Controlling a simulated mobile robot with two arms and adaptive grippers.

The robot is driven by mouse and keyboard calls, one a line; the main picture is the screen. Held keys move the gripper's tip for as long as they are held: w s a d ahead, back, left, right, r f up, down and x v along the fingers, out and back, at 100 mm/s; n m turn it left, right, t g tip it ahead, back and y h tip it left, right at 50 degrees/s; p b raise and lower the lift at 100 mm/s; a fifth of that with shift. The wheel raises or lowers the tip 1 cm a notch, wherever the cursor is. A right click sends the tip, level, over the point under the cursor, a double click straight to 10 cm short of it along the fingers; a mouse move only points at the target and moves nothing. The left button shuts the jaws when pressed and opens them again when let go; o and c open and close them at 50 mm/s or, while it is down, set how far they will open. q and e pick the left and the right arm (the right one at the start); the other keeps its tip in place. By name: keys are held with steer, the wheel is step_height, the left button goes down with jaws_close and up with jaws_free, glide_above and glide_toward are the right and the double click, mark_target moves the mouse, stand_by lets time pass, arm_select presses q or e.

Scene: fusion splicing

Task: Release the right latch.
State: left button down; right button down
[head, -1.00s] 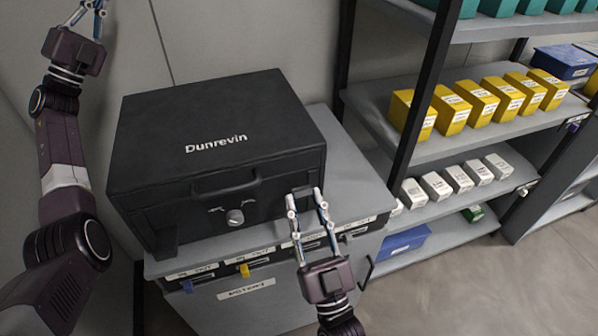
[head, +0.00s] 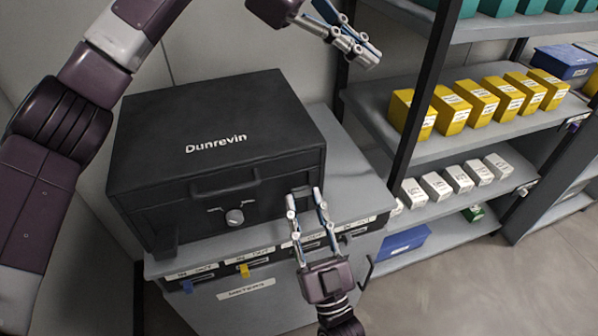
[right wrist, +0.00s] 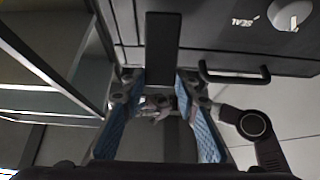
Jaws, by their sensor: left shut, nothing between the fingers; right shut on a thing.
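The black Dunrevin case (head: 215,145) stands closed on the grey cabinet. Its right latch (right wrist: 163,50) is a dark upright bar on the case front, seen in the right wrist view. My right gripper (head: 304,193) is at the front right of the case, shut on this latch, with a finger on each side. In the head view the fingertips mostly hide the latch. The left latch (head: 165,240) is at the front left corner. My left gripper (head: 366,52) is shut and empty, raised beyond the case's back right corner.
The case front has a handle (head: 225,186) and a round knob (head: 235,217), close to the left of my right gripper. The cabinet (head: 345,170) has labelled slots below. A shelf rack (head: 405,150) with yellow and white boxes stands to the right.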

arm_select(q)
steer(key=s+a+f+m+t+y, duration=0.1)
steer(key=s+a+f+m+y, duration=0.1)
steer(key=a+f+m+y, duration=0.75)
steer(key=f, duration=0.4)
steer(key=s+f+n, duration=0.1)
steer(key=f, duration=0.3)
steer(key=f+n+y, duration=0.1)
steer(key=f, duration=0.3)
steer(key=shift+s+f, duration=0.15)
steer(key=shift+f, duration=0.25)
